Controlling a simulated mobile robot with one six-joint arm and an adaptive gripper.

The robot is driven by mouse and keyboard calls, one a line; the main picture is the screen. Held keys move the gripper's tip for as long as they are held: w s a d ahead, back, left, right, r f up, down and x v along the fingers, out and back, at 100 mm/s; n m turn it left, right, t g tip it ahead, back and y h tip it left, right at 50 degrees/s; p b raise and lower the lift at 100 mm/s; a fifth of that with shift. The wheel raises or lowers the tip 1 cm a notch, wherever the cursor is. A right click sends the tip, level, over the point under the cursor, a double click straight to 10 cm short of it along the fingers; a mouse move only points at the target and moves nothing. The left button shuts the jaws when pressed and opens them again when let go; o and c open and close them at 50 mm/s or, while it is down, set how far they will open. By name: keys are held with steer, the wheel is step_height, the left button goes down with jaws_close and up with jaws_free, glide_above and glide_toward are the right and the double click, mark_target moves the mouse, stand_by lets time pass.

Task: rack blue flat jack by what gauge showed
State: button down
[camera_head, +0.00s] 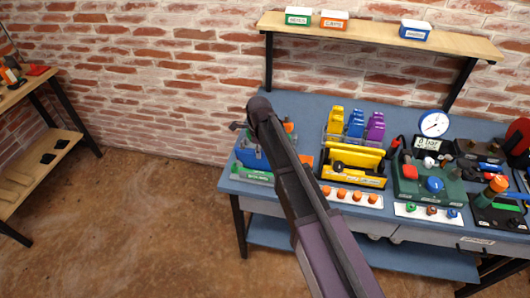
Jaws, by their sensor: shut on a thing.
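A rack (325,139) on the blue bench (233,186) holds upright yellow (335,121), blue (356,123) and purple (376,129) flat pieces. A round gauge (433,124) with a white dial and blue rim stands at the right, behind a green unit with a display (427,143); its needle is too small to read. Another blue piece (252,154) shows at the bench's left end, partly behind my arm; I cannot tell whether it is held. My arm crosses from the lower right to above this end. My gripper's fingers are hidden behind the arm.
A yellow device (354,164) stands mid-bench, with a strip of orange knobs (350,196) in front. A shelf (380,35) above carries green, orange and blue boxes. A wooden side table (30,85) is at the left. The floor between is clear.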

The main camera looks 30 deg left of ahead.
steer(key=shift+f+b, duration=1.4)
stand_by(0.4)
steer(key=shift+c, duration=1.8)
jaws_free()
steer(key=o, duration=0.3)
steer(key=shift+o, duration=0.2)
steer(key=shift+r, duration=0.15)
steer(key=shift+r+p, duration=3.9)
steer(key=shift+p, duration=0.1)
